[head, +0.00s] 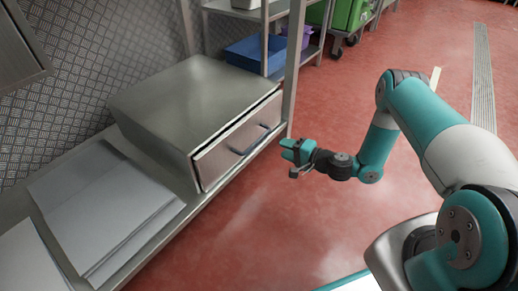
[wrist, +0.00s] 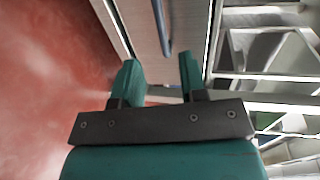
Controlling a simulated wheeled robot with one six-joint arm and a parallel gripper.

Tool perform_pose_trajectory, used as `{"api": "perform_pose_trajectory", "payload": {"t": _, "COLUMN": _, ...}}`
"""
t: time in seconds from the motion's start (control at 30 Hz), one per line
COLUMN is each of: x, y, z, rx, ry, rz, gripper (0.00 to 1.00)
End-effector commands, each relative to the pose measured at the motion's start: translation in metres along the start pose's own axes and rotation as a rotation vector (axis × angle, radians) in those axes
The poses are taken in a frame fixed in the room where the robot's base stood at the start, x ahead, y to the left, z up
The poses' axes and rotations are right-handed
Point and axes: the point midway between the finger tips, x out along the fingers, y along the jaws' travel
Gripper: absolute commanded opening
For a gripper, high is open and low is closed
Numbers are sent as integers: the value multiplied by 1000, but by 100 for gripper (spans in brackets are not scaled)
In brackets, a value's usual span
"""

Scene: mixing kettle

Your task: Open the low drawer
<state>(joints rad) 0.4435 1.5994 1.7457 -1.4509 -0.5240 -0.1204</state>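The low drawer (head: 218,158) is in a grey metal box (head: 190,95) on a low shelf in the head view. Its pale front looks shut or nearly so; a dark line runs along its top edge. A dark bluish bar handle (head: 250,140) is on the front. My gripper (head: 291,158) is to the right of the handle, apart from it, over the floor. In the wrist view my gripper (wrist: 158,65) has its two teal fingers spread with nothing between them. The handle (wrist: 161,28) is ahead, in line with the gap between the fingers, on the drawer front (wrist: 138,25).
Flat grey sheets (head: 100,210) lie on the low shelf left of the box. A metal shelf post (head: 293,65) stands just beyond the drawer. A blue bin (head: 253,53) and a green wheeled bin (head: 350,14) are farther back. The red floor (head: 250,220) before the drawer is clear.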

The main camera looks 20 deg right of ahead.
Motion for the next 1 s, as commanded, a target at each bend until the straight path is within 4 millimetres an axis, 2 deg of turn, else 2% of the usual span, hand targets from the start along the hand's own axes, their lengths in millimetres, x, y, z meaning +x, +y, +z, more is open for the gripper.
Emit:
{"api": "perform_pose_trajectory", "payload": {"t": 0.03, "x": 12, "y": 6, "z": 1, "rx": -7, "ry": -5, "rz": -1, "gripper": 39}}
{"api": "perform_pose_trajectory", "payload": {"t": 0.3, "x": 74, "y": 4, "z": 1, "rx": -7, "ry": -4, "rz": -2, "gripper": 39}}
{"api": "perform_pose_trajectory", "payload": {"t": 0.5, "x": 104, "y": 3, "z": 1, "rx": -5, "ry": -3, "rz": -1, "gripper": 39}}
{"api": "perform_pose_trajectory", "payload": {"t": 0.7, "x": 116, "y": 0, "z": 0, "rx": -1, "ry": 0, "rz": -1, "gripper": 39}}
{"api": "perform_pose_trajectory", "payload": {"t": 0.97, "x": 117, "y": 0, "z": 0, "rx": 0, "ry": 0, "rz": 0, "gripper": 39}}
{"api": "perform_pose_trajectory", "payload": {"t": 1.0, "x": 117, "y": 0, "z": 0, "rx": 0, "ry": 0, "rz": 0, "gripper": 30}}
